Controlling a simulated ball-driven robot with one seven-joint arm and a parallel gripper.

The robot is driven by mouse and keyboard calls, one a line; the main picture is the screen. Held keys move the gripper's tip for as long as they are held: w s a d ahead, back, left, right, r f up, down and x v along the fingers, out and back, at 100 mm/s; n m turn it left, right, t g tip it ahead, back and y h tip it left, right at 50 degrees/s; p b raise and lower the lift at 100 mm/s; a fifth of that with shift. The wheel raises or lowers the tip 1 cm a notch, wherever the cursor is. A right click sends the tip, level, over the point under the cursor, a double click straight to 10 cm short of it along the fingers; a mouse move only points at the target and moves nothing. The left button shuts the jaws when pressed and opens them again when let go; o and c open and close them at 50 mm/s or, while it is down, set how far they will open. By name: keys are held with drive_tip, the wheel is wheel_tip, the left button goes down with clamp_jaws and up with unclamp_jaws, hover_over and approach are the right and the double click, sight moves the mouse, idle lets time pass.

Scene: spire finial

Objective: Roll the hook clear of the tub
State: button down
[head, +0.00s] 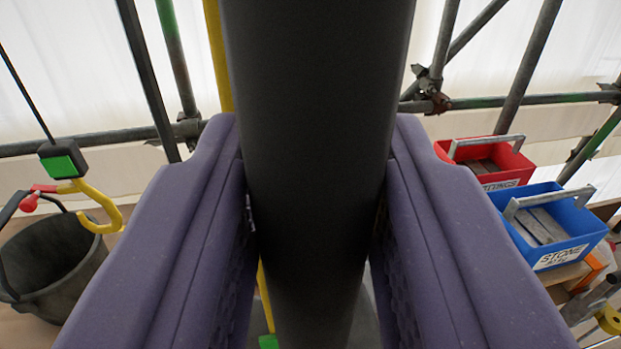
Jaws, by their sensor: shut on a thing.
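The yellow hook (103,212) hangs at the left, below a black block with a green face (63,160) on a thin dark line. Its open curve overlaps the right rim of the dark tub (50,265) in the picture; I cannot tell whether they touch. A red piece (32,200) shows between the hook and the tub's dark handle. My gripper (316,190), with two purple fingers, is shut on a thick dark grey cylinder (318,90). The cylinder fills the middle of the view and hides what lies behind it. My gripper is right of the hook and tub.
A red crate (512,160) and a blue crate (565,225) with a stone label stand at the right, both holding grey pieces. Scaffold poles (530,65) cross the back before white sheeting. A yellow pole (217,50) stands just left of the cylinder.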

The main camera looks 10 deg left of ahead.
drive_tip(key=d, duration=0.2)
drive_tip(key=w+d, duration=0.1)
drive_tip(key=d, duration=0.1)
drive_tip(key=shift+w+p, duration=0.15)
drive_tip(key=shift+p, duration=0.2)
drive_tip(key=c, duration=0.9)
unclamp_jaws()
drive_tip(key=shift+a, duration=0.1)
drive_tip(key=shift+c, duration=0.2)
drive_tip(key=s, duration=0.7)
drive_tip(key=shift+s+d+b, duration=0.35)
drive_tip(key=shift+s+d, duration=0.05)
drive_tip(key=shift+d, duration=0.05)
drive_tip(key=shift+w, duration=0.1)
